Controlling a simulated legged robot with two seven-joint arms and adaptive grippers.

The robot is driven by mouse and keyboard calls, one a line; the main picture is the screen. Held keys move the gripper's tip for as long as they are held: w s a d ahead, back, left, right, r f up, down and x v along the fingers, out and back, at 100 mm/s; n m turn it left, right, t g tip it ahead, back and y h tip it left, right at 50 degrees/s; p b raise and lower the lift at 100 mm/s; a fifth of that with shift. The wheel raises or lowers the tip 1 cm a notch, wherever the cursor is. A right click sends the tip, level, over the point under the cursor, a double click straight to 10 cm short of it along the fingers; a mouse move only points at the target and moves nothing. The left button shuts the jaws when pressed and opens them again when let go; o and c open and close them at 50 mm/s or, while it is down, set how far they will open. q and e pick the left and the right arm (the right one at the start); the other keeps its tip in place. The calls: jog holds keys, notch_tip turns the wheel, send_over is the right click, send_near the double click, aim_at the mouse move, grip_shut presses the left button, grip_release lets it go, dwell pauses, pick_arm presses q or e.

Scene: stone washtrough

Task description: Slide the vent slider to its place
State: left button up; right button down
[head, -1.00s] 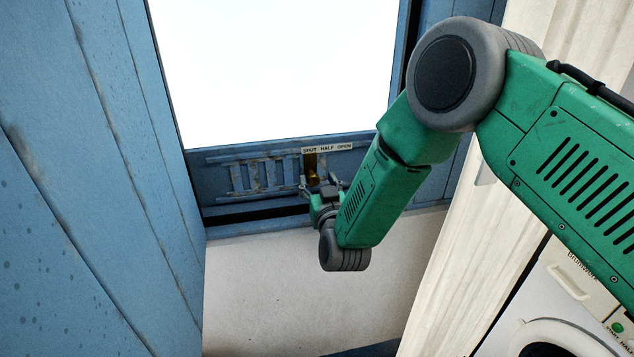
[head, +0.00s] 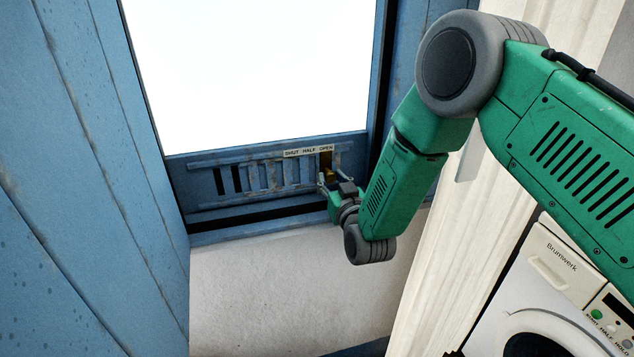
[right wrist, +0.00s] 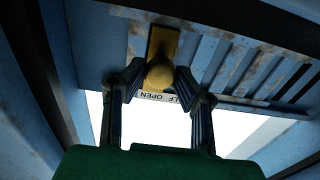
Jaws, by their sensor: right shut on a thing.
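The vent slider is a slatted blue panel (head: 270,175) in the rail below the window, with a brass plate and knob (head: 327,165) at its right. A label (head: 308,151) above reads SHUT, HALF, OPEN, and the brass plate stands under OPEN. Dark slots (head: 227,180) show at the vent's left part. My right gripper (head: 330,180) is shut on the knob; its fingers partly hide it. In the right wrist view the round knob (right wrist: 160,74) sits between the two fingers (right wrist: 158,82). My left gripper is out of view.
A bright window pane (head: 255,70) is above the vent, and a blue plank wall (head: 80,190) is at the left. A pale curtain (head: 450,240) and a white washing machine (head: 545,280) stand to the right. Pale wall (head: 270,285) lies below the sill.

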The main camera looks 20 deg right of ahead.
jog(key=shift+d+r, duration=0.15)
jog(key=c, duration=1.3)
grip_release()
jog(key=shift+d, duration=0.4)
jog(key=s, duration=1.1)
jog(key=s+d+f+g, duration=0.2)
jog(key=s+f+g, duration=0.6)
jog(key=s+f, duration=0.6)
jog(key=s+d+f+g, duration=0.1)
jog(key=s+f+g, duration=0.2)
jog(key=s, duration=0.4)
jog(key=s+d+f+g, duration=0.1)
jog(key=s+f+g, duration=0.2)
jog(key=s, duration=0.4)
jog(key=s+d+f+g, duration=0.1)
jog(key=s+f+g, duration=0.2)
jog(key=s, duration=0.4)
jog(key=shift+f+n+b, duration=0.15)
jog(key=shift+n+b, duration=0.15)
jog(key=shift+b, duration=0.05)
